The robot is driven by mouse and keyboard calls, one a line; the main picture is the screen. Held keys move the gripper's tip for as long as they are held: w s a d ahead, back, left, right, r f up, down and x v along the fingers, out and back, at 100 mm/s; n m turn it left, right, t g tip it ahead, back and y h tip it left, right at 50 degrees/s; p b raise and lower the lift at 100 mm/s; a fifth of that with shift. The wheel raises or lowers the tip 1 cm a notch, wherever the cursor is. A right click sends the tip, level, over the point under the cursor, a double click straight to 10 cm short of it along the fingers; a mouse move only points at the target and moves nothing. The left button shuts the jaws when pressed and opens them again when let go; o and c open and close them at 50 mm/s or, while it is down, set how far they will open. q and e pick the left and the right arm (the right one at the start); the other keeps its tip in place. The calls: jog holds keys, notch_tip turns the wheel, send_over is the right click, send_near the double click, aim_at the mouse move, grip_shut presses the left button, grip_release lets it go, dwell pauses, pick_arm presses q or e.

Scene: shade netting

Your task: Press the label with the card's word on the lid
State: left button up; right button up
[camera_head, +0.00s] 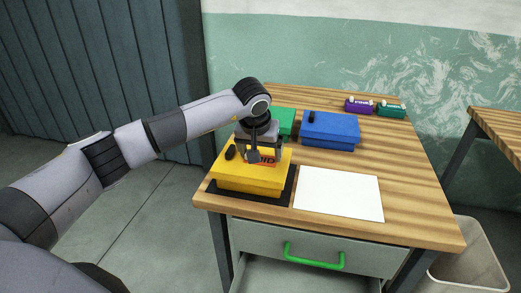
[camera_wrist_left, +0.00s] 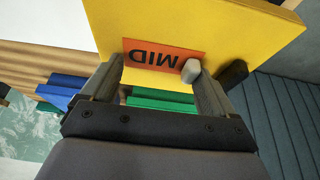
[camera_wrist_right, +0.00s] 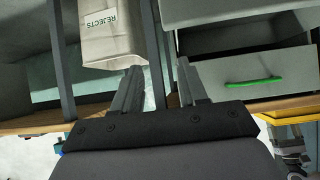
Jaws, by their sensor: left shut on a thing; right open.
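The orange label (camera_wrist_left: 152,53) reads MID and lies at the lid of the yellow box (camera_head: 249,176), with a pale knob (camera_wrist_left: 191,70) on it. My left gripper (camera_head: 255,154) is shut on this label, one finger on each side of it. Whether the label touches the lid all over is not clear. The yellow box stands on a black mat (camera_head: 293,190). A blank-looking white sheet (camera_head: 340,193) lies to its right; no word on it can be read. My right gripper (camera_wrist_right: 157,72) is open and empty, away from the table top.
A blue box (camera_head: 330,128) and a green box (camera_head: 287,121) stand behind. Purple (camera_head: 359,106) and green (camera_head: 391,110) labels lie at the back right. The drawer with a green handle (camera_head: 314,257) is partly open. A bin marked REJECTS (camera_wrist_right: 108,35) stands beside the table.

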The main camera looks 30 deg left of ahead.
pick_arm(q)
jog(key=o, duration=0.8)
jog(key=shift+f, duration=0.2)
jog(key=shift+c, duration=0.2)
jog(key=v, duration=0.7)
jog(key=shift+r+b, duration=0.2)
jog(key=shift+b, duration=0.2)
jog(key=shift+s, duration=0.1)
